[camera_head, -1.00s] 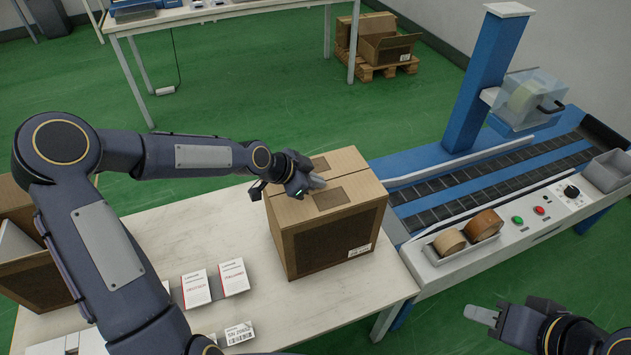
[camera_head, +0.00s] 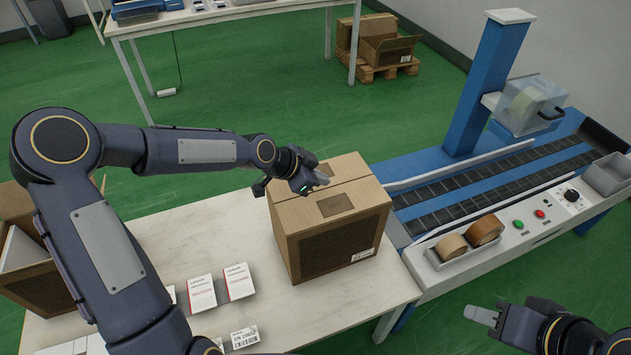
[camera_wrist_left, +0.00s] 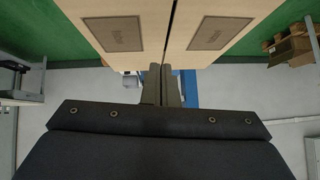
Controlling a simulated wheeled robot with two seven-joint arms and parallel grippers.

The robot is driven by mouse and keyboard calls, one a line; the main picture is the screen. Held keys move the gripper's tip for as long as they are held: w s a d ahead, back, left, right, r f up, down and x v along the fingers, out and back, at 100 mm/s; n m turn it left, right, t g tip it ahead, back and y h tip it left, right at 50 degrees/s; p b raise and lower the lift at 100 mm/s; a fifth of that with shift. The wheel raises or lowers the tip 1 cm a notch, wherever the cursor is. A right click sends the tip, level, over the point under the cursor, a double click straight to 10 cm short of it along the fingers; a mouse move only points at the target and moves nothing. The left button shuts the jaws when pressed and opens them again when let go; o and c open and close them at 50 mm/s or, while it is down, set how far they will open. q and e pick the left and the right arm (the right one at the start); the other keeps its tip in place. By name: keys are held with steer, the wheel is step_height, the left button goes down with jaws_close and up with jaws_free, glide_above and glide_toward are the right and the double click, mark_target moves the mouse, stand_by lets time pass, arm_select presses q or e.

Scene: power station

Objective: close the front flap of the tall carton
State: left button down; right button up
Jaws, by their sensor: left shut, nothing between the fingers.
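The tall carton (camera_head: 333,236) stands upright on the white table. Its top flaps, including the front flap (camera_head: 345,203), lie flat, with a thin seam between the two in the left wrist view, where a top flap (camera_wrist_left: 119,32) fills the upper part. My left gripper (camera_head: 323,178) is shut and empty, just above the carton's top near the seam. In the left wrist view its fingertips (camera_wrist_left: 161,70) are together at the seam; I cannot tell whether they touch the cardboard. My right gripper (camera_head: 483,314) is at the lower right, away from the carton; its jaw opening is unclear.
A conveyor machine (camera_head: 480,190) with tape rolls (camera_head: 484,229) stands right of the table. Small white boxes (camera_head: 201,292) lie left of the carton's front. An open carton (camera_head: 38,285) is at the far left. Bare table (camera_head: 335,312) shows in front.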

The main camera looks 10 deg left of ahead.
arm_select(q)
steer(key=w+v, duration=0.1)
steer(key=v, duration=0.8)
steer(key=s+a+r+n+y, duration=0.1)
steer(key=s+n, duration=0.5)
steer(key=s, duration=0.7)
steer(key=s+a+r+n+y, duration=0.2)
steer(key=s+n, duration=0.5)
steer(key=s, duration=0.7)
steer(key=shift+s+a+n, duration=0.3)
steer(key=shift+a, duration=0.4)
steer(key=shift+s+a+r, duration=0.1)
